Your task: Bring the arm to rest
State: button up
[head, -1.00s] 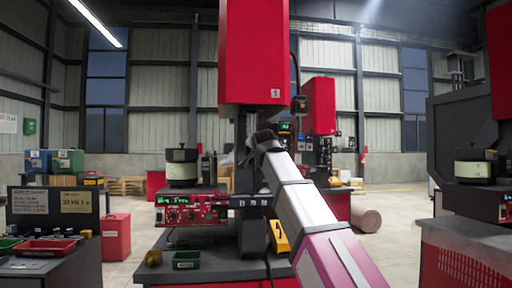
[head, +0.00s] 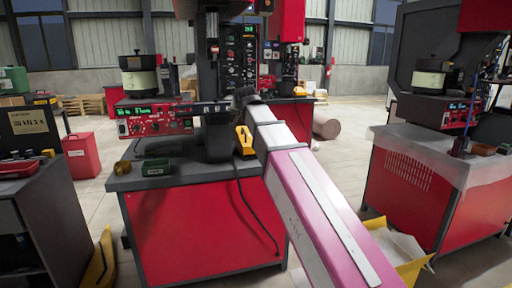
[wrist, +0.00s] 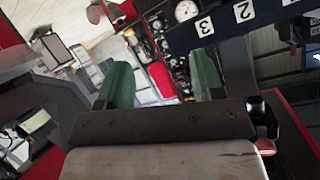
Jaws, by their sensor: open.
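My gripper (wrist: 163,77) shows in the wrist view with its two green fingers spread apart and nothing between them. In the head view my arm reaches forward from the lower right, and its dark end (head: 246,98) is in front of the press machine's control side; the fingers are too small or hidden to make out there. A dark bar with number labels (wrist: 242,12) lies at the upper right of the wrist view, close beyond the right finger. I cannot tell whether the finger touches it.
The red bench (head: 200,225) carries a bowl feeder (head: 139,77), a red control box (head: 153,121), a green bin (head: 156,167) and a yellow part (head: 244,141). A second machine bench (head: 415,195) stands right, with a yellow box (head: 400,250) beside it. A dark cabinet (head: 45,220) stands left.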

jog(key=s+d+f+g+h, duration=0.15)
jog(key=d+f, duration=0.35)
jog(key=f, duration=0.5)
jog(key=s+d+f+g, duration=0.3)
jog(key=d+f, duration=0.2)
jog(key=f, duration=0.6)
jog(key=s+d+f+g+h, duration=0.15)
jog(key=d+f, duration=0.35)
jog(key=f, duration=0.5)
jog(key=s+d+f+n+g, duration=0.1)
jog(key=s+d+f+g, duration=0.2)
jog(key=s+f, duration=0.6)
jog(key=s+d+f+g+y, duration=0.1)
jog(key=s+d+f+g, duration=0.2)
jog(key=s+d+f, duration=0.4)
jog(key=s+f, duration=0.3)
jog(key=f, duration=0.2)
jog(key=shift+s+f+n+g, duration=0.25)
jog(key=shift+n+g, duration=0.15)
